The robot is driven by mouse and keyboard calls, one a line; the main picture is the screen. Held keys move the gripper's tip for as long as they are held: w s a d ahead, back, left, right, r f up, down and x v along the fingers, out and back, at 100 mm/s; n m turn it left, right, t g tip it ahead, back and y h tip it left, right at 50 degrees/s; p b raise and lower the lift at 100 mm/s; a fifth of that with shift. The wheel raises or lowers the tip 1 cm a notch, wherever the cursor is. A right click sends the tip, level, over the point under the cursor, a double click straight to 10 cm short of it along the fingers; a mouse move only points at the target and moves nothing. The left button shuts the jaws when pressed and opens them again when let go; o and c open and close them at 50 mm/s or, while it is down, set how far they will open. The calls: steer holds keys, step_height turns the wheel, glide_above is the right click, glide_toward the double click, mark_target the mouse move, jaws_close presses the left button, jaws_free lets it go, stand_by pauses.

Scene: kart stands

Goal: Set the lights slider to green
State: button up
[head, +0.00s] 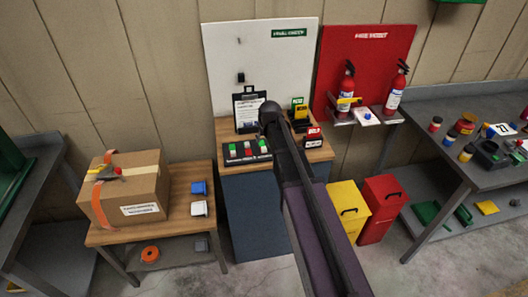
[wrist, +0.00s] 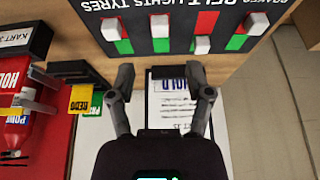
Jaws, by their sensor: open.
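A dark slider panel (head: 246,158) lies on the wooden top of the middle stand. In the wrist view the panel (wrist: 185,12) is upside down at the top, with several red and green slots, white knobs and labels including LIGHTS and TYRES. The lights slider's knob (wrist: 160,25) appears to be the second from the left there, with green showing on the near side of it. My gripper (wrist: 160,85) is open and empty, apart from the panel, over a clipboard (wrist: 168,103). In the head view my gripper (head: 270,112) is seen from behind and partly hidden by my arm.
Yellow and green card holders (wrist: 85,98) and a red fire extinguisher (wrist: 15,105) stand left of my gripper in the wrist view. A cardboard box (head: 125,188) sits on the left table. A white board (head: 262,65) rises behind the stand.

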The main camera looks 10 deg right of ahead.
mark_target(264, 147)
steer(key=shift+b+x, duration=3.55)
steer(key=shift+x, duration=0.65)
steer(key=shift+w, duration=0.1)
steer(key=shift+c, duration=0.2)
jaws_close()
